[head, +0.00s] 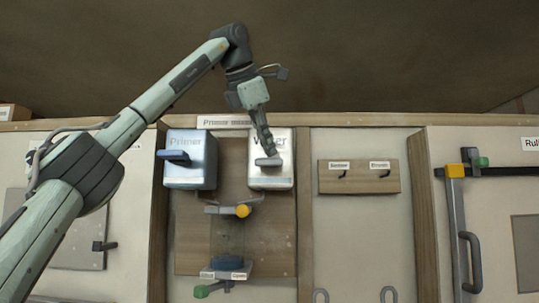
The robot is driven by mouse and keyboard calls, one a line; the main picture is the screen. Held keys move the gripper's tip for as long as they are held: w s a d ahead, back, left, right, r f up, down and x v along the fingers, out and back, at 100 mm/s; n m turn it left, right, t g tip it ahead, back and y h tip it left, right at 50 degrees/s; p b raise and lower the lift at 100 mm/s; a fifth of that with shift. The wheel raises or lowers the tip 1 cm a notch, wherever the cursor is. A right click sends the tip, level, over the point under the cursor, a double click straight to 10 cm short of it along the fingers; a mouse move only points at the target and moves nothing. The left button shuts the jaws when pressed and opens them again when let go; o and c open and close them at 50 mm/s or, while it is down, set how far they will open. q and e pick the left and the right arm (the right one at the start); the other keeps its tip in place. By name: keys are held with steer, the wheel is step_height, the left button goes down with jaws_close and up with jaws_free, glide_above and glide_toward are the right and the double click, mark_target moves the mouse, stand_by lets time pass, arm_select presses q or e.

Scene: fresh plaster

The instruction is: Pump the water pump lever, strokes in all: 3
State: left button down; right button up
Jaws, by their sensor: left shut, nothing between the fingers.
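The water pump (283,178) is a pale silver box on the wall panel, with a label partly covered by my arm. Its grey lever (270,162) sticks out at the front, about mid-height on the box. My left gripper (268,150) reaches down from above in front of this pump. Its fingers are shut with nothing between them, and the tips are at the lever. I cannot tell whether they touch it. The fingers hide part of the pump's front. My right gripper is out of view.
A blue Primer pump (203,172) with a blue lever (174,157) stands just left. Below are a yellow knob (243,211) and a clear container (227,240). A wooden hook board (358,183) hangs right, then a yellow-ended bar (456,205).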

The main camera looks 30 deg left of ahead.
arm_select(q)
steer(key=shift+f+b, duration=0.4)
steer(key=shift+f, duration=0.3)
steer(key=shift+r, duration=0.1)
stand_by(0.5)
steer(key=shift+r+p, duration=1)
steer(key=shift+p, duration=0.35)
steer(key=shift+w+a+r+p, duration=0.1)
steer(key=shift+r+p, duration=0.25)
steer(key=shift+r, duration=0.35)
steer(key=shift+w+r, duration=0.1)
steer(key=shift+r, duration=2.45)
